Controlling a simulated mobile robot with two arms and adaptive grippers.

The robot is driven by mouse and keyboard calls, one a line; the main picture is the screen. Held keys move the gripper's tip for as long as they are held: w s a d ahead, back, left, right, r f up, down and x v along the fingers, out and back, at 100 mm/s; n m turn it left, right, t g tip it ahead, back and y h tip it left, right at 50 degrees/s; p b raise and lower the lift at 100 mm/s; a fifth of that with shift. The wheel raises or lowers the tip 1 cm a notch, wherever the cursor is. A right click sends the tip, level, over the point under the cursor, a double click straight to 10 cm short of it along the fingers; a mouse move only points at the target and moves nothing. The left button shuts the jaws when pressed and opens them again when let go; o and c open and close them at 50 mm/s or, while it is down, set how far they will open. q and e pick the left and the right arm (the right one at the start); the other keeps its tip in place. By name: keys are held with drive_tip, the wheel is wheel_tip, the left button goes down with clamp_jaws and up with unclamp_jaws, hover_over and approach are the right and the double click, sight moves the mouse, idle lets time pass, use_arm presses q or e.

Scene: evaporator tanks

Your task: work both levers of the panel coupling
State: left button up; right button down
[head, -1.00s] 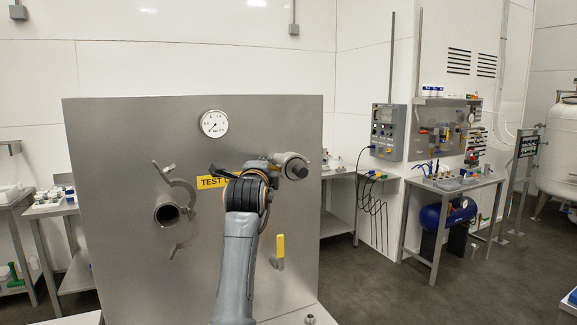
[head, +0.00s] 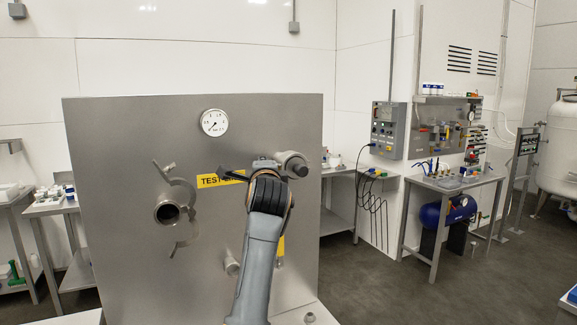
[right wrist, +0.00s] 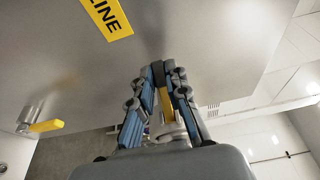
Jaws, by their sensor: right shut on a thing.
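The metal panel (head: 110,270) stands ahead with a round stub fitting (head: 292,162) at its upper right. My right gripper (right wrist: 167,75) is shut on a narrow lever with a yellow part (right wrist: 165,100), in the right wrist view. A pale round part shows just behind the fingers. In the head view my right arm's wrist hides the gripper's grip and much of this fitting. A second yellow handle (head: 281,246) is partly behind my arm; a yellow handle at a bracket also shows in the right wrist view (right wrist: 46,127). My left gripper is not in view.
An open round port with a hinged clamp (head: 168,212) sits on the panel's left. A gauge (head: 214,122) and a yellow label (head: 212,181) are above. A short metal stub (head: 232,263) shows lower down. A workbench (head: 455,183) stands at the right, with free floor before it.

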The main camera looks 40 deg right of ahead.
drive_tip(key=shift+f+y, duration=0.2)
drive_tip(key=shift+y, duration=0.2)
drive_tip(key=shift+s+a+n+t+y, duration=0.2)
drive_tip(key=shift+n+t+y, duration=0.2)
drive_tip(key=shift+n+y, duration=0.2)
drive_tip(key=shift+s+a+n+t+y, duration=0.1)
drive_tip(key=shift+a+n+t+y, duration=0.05)
drive_tip(key=shift+n+t+y, duration=0.35)
drive_tip(key=shift+w, duration=0.1)
drive_tip(key=shift+s+a+n+t+y, duration=0.2)
drive_tip(key=shift+n+y, duration=0.35)
drive_tip(key=shift+y, duration=0.3)
drive_tip(key=shift+s+a+n+t+y, duration=0.1)
drive_tip(key=shift+s+n+t+y, duration=0.1)
drive_tip(key=shift+n+y, duration=0.5)
